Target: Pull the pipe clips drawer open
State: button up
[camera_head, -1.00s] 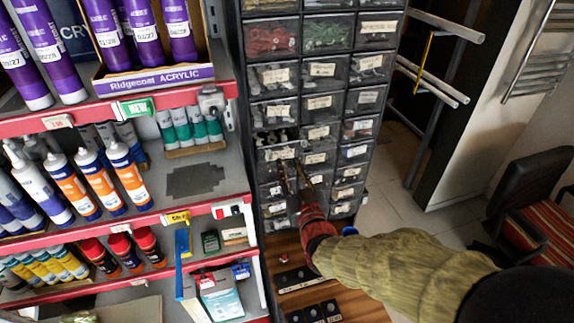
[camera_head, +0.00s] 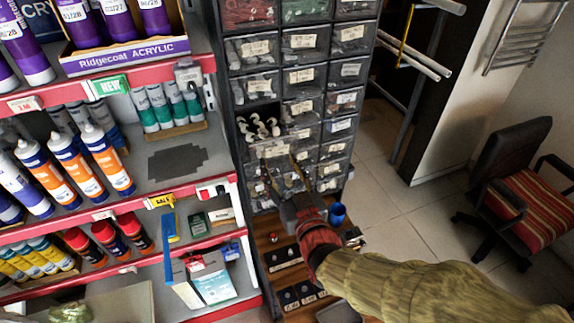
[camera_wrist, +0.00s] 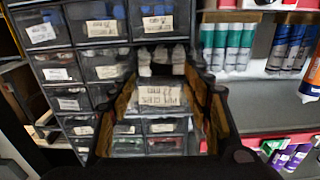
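The pipe clips drawer (camera_head: 274,151) juts out of the dark drawer cabinet in the head view, with white clips (camera_head: 260,128) showing over its front. Its labelled front also shows in the wrist view (camera_wrist: 159,97), with pale clips (camera_wrist: 161,57) behind the label. My gripper (camera_head: 281,166) is just in front of the drawer. Its fingers (camera_wrist: 160,85) are spread wide, one on each side of the drawer front in the wrist view. I cannot tell whether a finger touches the drawer.
Other closed, labelled drawers (camera_head: 304,77) surround it. A shelf unit (camera_head: 110,220) with tubes and bottles stands close on the left. Below are a wooden counter (camera_head: 268,238) with small fittings and a blue cup (camera_head: 337,214). Open floor and a chair (camera_head: 515,190) are at the right.

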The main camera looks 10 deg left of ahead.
jog(key=shift+o, duration=0.7)
jog(key=shift+s+a+r, duration=0.1)
jog(key=shift+s+a, duration=0.1)
jog(key=shift+a, duration=0.15)
jog(key=o, duration=0.4)
jog(key=shift+c, duration=0.2)
jog(key=o, duration=0.5)
jog(key=shift+o, duration=0.4)
jog(key=shift+w+d, duration=0.1)
jog(key=shift+d, duration=0.1)
jog(key=v, duration=1.2)
jog(key=shift+f, duration=0.25)
